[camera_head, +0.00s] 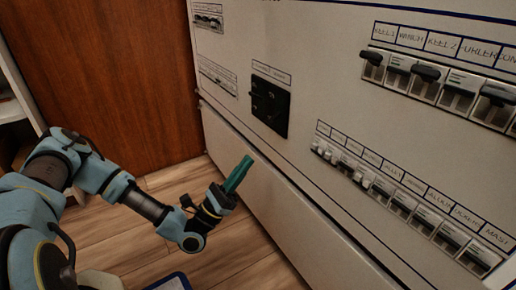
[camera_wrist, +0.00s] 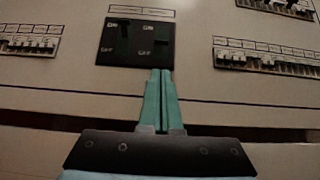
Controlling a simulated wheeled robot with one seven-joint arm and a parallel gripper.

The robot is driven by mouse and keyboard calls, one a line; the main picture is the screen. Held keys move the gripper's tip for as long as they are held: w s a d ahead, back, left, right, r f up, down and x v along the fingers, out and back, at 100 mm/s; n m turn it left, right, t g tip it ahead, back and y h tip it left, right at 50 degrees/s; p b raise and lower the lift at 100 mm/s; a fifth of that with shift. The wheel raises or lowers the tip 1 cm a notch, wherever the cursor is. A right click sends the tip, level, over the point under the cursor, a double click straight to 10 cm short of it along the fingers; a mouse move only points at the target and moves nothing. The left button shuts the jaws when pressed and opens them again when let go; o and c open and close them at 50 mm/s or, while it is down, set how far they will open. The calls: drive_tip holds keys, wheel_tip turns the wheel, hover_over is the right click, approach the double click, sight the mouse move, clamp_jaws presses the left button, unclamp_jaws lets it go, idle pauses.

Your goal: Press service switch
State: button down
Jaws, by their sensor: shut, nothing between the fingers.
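The panel is a large white cabinet front (camera_head: 300,130) with rows of labelled breakers. A black switch plate (camera_head: 269,106) sits at its middle left, with a label strip above it. In the wrist view the black plate (camera_wrist: 136,42) shows two switches, with ON and OFF marks that are hard to read. I cannot read which label names the service switch. My gripper (camera_head: 246,160) has green fingers closed together with nothing between them. It is below and in front of the black plate, apart from it in the head view. In the wrist view the fingertips (camera_wrist: 160,73) overlap the plate's lower edge.
An upper row of large breakers (camera_head: 440,77) and a lower row of small breakers (camera_head: 405,203) are to the right. Small breaker rows (camera_head: 209,17) are at the upper left. A brown wooden panel (camera_head: 110,80) stands behind my arm. Wooden floor (camera_head: 215,262) shows below.

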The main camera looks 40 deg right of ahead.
sight(270, 122)
drive_tip(key=b+x, duration=0.2)
drive_tip(key=x, duration=0.7)
drive_tip(key=shift+s+d+r, duration=0.1)
drive_tip(key=shift+d+r, duration=0.05)
drive_tip(key=shift+d, duration=0.05)
drive_tip(key=shift+r, duration=0.1)
drive_tip(key=shift+a+r+p, duration=0.1)
drive_tip(key=shift+r+p, duration=0.15)
drive_tip(key=shift+p, duration=0.55)
drive_tip(key=shift+f+y, duration=0.1)
drive_tip(key=shift+y, duration=0.2)
drive_tip(key=y+p, duration=0.1)
drive_tip(key=p, duration=0.5)
drive_tip(key=shift+a+r, duration=0.35)
drive_tip(key=shift+a, duration=0.05)
